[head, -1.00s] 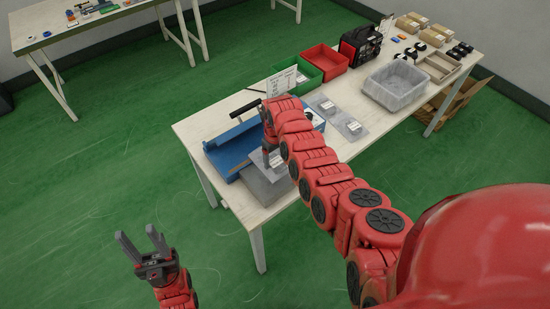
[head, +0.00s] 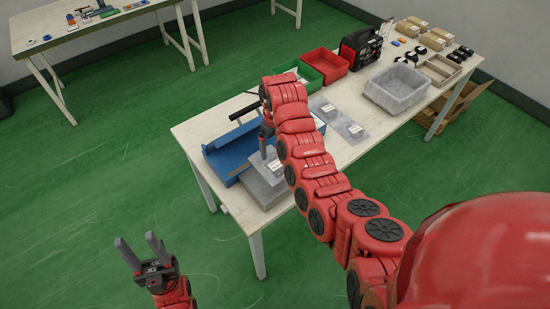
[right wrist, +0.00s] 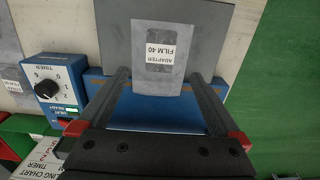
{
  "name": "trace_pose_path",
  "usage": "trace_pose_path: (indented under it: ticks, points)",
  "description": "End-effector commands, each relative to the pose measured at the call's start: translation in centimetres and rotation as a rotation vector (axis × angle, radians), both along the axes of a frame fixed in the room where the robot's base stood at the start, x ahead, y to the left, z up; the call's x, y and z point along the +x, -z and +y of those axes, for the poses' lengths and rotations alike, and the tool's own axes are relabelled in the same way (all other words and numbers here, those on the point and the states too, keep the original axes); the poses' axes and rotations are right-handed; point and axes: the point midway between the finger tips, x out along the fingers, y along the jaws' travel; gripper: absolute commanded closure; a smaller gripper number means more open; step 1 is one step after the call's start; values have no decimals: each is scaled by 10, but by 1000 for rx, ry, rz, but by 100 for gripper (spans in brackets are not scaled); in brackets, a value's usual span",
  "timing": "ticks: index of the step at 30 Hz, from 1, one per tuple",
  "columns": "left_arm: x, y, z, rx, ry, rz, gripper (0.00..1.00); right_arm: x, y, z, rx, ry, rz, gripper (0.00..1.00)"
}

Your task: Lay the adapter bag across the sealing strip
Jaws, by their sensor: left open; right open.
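The adapter bag (right wrist: 200,27) is a grey, see-through bag with a white label reading "ADAPTER FILM 40". In the head view the bag (head: 274,166) lies over a grey block (head: 262,190) in front of the blue sealer (head: 228,150). My right gripper (right wrist: 161,76) is open above the bag's near end, its fingers apart on either side of the label. My left gripper (head: 142,248) is open and empty over the floor.
The sealer has a timer dial (right wrist: 47,88). Labelled bags (head: 352,128) lie to the right on the table (head: 370,150). Behind are a green bin (head: 309,75), a red bin (head: 324,63) and a black case (head: 360,46). A clear grey tub (head: 396,88) stands further right.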

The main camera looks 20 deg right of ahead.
Motion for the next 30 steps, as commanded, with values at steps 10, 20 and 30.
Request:
trace_pose_path:
  ticks: [10, 20, 30]
  points:
    - [0, -17, 0, 0, 0, 0, 50, -1, -40, 0, 2, 0, 2, 0]
    - [0, -17, 0, 0, 0, 0, 50, 0, -40, 0, 0, 0, 0, 0]
    - [0, -17, 0, 0, 0, 0, 50, 0, -40, 0, 0, 0, 0, 0]
